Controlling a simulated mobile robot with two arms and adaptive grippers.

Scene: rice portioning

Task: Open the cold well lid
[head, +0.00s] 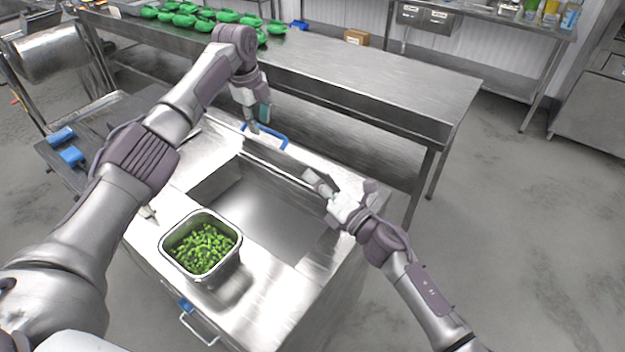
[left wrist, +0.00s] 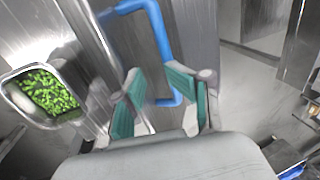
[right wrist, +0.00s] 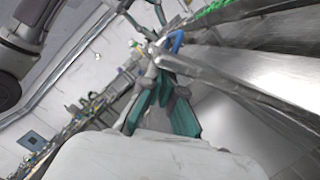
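The cold well (head: 240,200) is a rectangular recess in the steel counter, and its metal floor shows. A blue handle (head: 268,137) is at its far side; it also shows in the left wrist view (left wrist: 162,35) and right wrist view (right wrist: 175,40). The panel carrying it appears to be the lid, though its outline is unclear. My left gripper (head: 257,122) is open at the blue handle, which lies partly behind its fingers (left wrist: 160,75); no grip shows. My right gripper (head: 315,180) is over the well's right edge, its fingers (right wrist: 160,75) close together with nothing clearly held.
A steel pan of green vegetables (head: 203,275) stands on the counter, left of the well. A long steel table (head: 390,85) behind carries several green items (head: 185,20). Blue-handled tools (head: 70,157) lie at left. The floor at right (head: 520,220) is clear.

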